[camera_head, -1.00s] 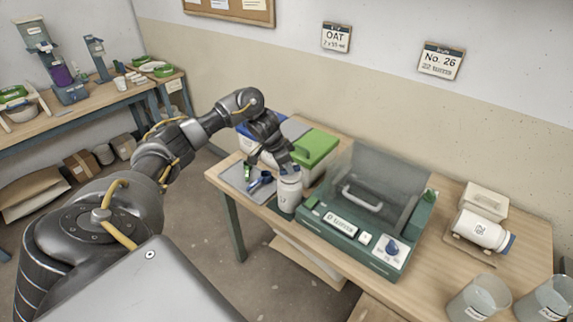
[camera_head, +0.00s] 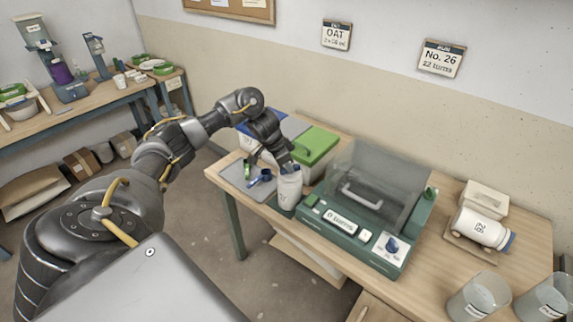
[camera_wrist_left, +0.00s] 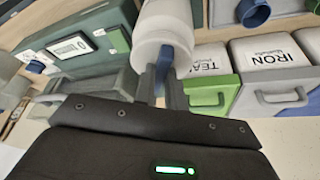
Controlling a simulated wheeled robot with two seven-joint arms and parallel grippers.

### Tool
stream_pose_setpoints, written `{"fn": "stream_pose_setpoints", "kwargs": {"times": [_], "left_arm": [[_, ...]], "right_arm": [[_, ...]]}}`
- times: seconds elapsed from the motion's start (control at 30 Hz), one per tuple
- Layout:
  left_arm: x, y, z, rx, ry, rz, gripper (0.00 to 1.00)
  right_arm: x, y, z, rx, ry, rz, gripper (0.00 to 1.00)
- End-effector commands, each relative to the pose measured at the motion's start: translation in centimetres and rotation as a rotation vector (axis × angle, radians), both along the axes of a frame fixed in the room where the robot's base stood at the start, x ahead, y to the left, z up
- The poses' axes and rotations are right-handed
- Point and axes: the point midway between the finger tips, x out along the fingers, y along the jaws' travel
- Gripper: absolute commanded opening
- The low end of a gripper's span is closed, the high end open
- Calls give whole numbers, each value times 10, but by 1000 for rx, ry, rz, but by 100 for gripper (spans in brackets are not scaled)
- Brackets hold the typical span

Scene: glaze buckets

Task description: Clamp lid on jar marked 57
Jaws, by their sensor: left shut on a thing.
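My left gripper (camera_head: 286,166) is shut on a small blue part (camera_wrist_left: 160,66) at the near end of a white jar (camera_wrist_left: 166,30). In the head view this jar (camera_head: 289,188) is at the left side of the green machine, at a dark green cup (camera_head: 284,207); I cannot tell whether it still rests in it. Its mark is not legible. Another white jar (camera_head: 480,229) with a blue end lies on its side on a wooden cradle at the right; its mark is unclear. My right gripper is not in view.
The green machine (camera_head: 377,257) with a clear raised cover fills the table's middle. Bins with green and blue lids (camera_head: 316,147) stand behind the gripper. A grey mat (camera_head: 236,177) holds a blue item (camera_head: 262,177). Clear buckets (camera_head: 478,299) stand front right.

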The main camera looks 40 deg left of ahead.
Motion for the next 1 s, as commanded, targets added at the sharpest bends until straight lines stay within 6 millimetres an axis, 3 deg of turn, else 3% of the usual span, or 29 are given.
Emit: {"fn": "stream_pose_setpoints", "kwargs": {"times": [0.57,1.0], "left_arm": [[0,0,-5,0,-1,-3,0],[3,3,-6,0,-2,-350,0]], "right_arm": [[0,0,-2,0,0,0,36],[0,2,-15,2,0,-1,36]]}}
